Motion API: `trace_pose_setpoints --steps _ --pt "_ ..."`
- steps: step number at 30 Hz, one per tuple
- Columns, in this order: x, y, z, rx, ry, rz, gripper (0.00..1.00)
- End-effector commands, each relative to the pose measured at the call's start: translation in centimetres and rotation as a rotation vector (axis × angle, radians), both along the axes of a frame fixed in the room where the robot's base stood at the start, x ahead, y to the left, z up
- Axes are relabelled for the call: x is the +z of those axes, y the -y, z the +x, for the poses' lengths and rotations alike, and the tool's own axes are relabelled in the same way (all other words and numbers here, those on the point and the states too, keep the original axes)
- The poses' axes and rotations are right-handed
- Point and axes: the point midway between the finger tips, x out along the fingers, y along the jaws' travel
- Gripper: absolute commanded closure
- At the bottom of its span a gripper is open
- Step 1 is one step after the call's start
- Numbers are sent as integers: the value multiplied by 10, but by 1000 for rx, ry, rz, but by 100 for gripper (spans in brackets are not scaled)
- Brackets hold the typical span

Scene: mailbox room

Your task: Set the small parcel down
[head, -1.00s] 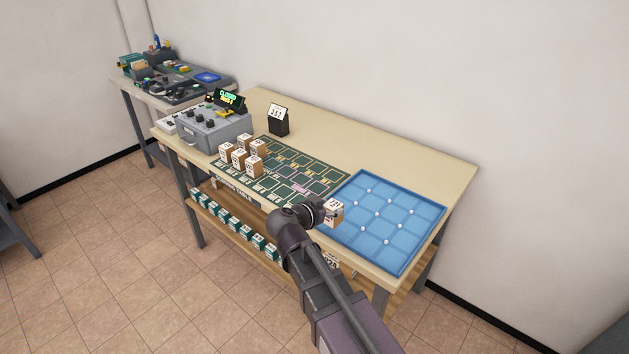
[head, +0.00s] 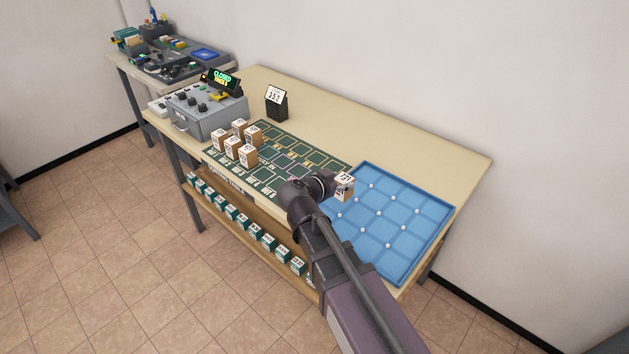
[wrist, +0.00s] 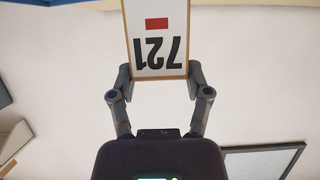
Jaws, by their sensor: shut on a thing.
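The small parcel (head: 344,185) is a brown box with a white label. In the wrist view the label on the parcel (wrist: 157,40) reads 721 upside down, with a red bar. My gripper (wrist: 157,82) is shut on it, one finger on each side. In the head view my gripper (head: 331,186) holds the parcel at the left edge of the blue tray (head: 424,185). I cannot tell whether the parcel touches anything below. The blue tray is divided into square cells with small white knobs, and my arm covers its lower left part.
A dark green grid mat (head: 284,143) lies left of the tray, with several boxed parcels (head: 240,146) on its left end. A grey control box (head: 206,113) and a black number stand (head: 276,103) are behind. Several teal boxes (head: 237,219) line the lower shelf. The table's back right is bare.

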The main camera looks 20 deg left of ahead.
Motion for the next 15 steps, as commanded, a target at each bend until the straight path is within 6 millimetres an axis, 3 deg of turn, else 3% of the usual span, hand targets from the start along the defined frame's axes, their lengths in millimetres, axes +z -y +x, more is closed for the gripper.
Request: trace_pose_setpoints --steps 10,15 --pt "0 -14 -9 15 0 0 89" --pt "1 -29 -24 18 0 0 89"
